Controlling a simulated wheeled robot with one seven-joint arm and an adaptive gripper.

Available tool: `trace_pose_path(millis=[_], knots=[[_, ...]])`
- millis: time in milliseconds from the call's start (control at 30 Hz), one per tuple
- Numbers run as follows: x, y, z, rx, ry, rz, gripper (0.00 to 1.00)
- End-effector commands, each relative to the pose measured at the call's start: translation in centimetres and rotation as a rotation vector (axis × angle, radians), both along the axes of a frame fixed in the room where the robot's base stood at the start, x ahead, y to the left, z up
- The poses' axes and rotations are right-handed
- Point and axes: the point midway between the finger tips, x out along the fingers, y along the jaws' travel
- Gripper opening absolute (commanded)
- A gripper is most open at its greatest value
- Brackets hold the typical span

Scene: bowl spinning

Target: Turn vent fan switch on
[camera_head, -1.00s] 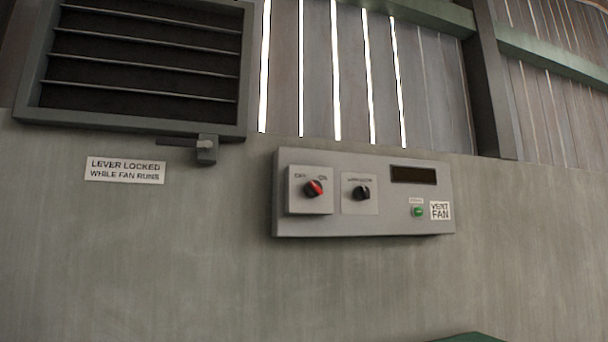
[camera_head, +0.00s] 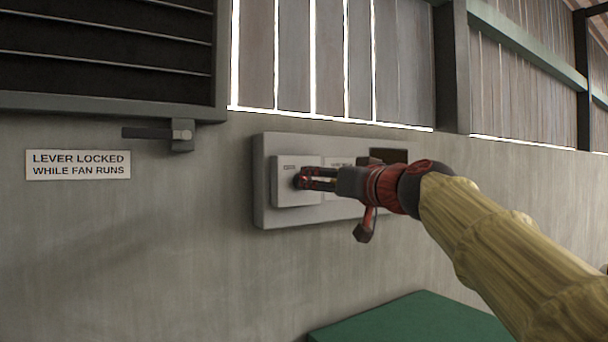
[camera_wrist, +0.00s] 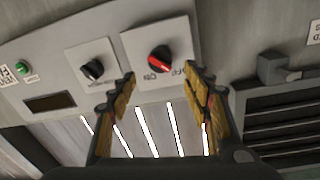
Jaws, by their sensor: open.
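The control panel (camera_head: 263,208) is a grey box on the wall. Its fan switch is a round black knob with a red pointer (camera_wrist: 160,59) on a pale square plate (camera_head: 286,193). The wrist view shows it upside down, with small lettering below the knob. My gripper (camera_head: 303,180) reaches in from the right, close to the plate. In the wrist view my gripper (camera_wrist: 162,76) is open, with one finger on each side of the knob in the picture and a gap around it. I cannot tell whether they touch. In the head view the fingers mostly hide the knob.
A smaller black knob (camera_wrist: 93,69), a green button or lamp (camera_wrist: 22,68) and a dark display (camera_wrist: 50,102) share the panel. A louvred vent (camera_head: 110,102) with a grey lever (camera_head: 182,134) is at left, above a "LEVER LOCKED" sign (camera_head: 78,164). A green surface (camera_head: 415,320) is below.

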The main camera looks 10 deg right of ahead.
Motion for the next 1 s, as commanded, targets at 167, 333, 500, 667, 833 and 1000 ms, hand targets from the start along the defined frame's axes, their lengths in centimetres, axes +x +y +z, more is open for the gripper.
trace_pose_path(millis=[167, 333, 500, 667, 833, 1000], knots=[[2.9, 0.8, 0.2, 0.002, 0.002, 0.001, 0.50], [4.9, 1.3, 0.2, 0.000, 0.002, 0.001, 0.50], [5.7, 1.5, 0.1, 0.001, 0.001, 0.001, 0.50], [5.8, 1.5, 0.0, 0.001, 0.001, 0.001, 0.50], [5.7, 1.5, 0.0, 0.001, 0.001, 0.000, 0.45], [5.7, 1.5, 0.0, 0.001, 0.001, 0.000, 0.35]])
